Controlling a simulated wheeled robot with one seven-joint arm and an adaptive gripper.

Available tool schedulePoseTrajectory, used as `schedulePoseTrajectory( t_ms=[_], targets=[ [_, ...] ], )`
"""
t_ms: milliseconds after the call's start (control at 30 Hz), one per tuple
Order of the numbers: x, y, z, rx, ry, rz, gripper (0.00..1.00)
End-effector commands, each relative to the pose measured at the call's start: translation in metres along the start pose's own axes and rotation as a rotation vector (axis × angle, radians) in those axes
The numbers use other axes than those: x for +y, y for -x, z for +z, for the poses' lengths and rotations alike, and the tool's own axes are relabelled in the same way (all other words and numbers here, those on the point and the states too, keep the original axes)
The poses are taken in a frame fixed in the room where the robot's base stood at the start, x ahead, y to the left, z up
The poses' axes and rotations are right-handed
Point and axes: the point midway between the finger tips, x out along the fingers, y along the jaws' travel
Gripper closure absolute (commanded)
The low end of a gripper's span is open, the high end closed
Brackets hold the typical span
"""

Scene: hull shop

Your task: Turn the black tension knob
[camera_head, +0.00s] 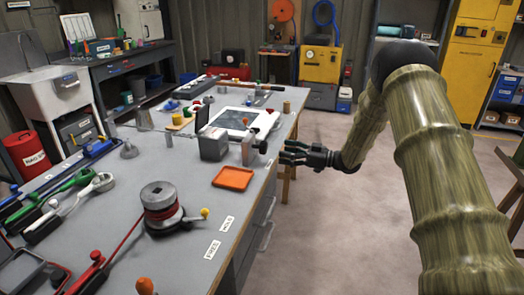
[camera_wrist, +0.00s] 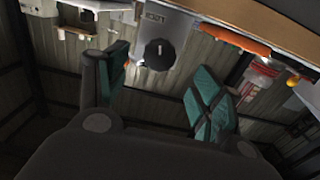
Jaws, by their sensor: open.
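The black tension knob (camera_wrist: 158,55) is a round dial with a pale mark, on the face of a light grey block (camera_wrist: 165,28) in the wrist view. In the head view the small black knob (camera_head: 262,147) is on the bench-edge side of the grey device (camera_head: 248,151). My gripper (camera_head: 288,153) is open and empty, just right of the knob, its fingers pointing at it. In the wrist view its two green-padded fingers stand apart on either side of the knob, which shows between them. I see no contact with the knob.
An orange tray (camera_head: 233,178) lies on the workbench (camera_head: 200,195) nearer the camera, and a grey box (camera_head: 213,144) stands left of the device. A red-wound reel (camera_head: 160,207) is farther front. The floor (camera_head: 315,220) right of the bench is clear.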

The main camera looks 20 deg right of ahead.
Motion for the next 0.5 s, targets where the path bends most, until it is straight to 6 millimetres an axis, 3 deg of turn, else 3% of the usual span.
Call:
schedulePoseTrajectory(
  t_ms=[500],
  targets=[
    [-0.001,-0.079,0.001,-0.001,-0.001,0.000,0.33]
  ],
)
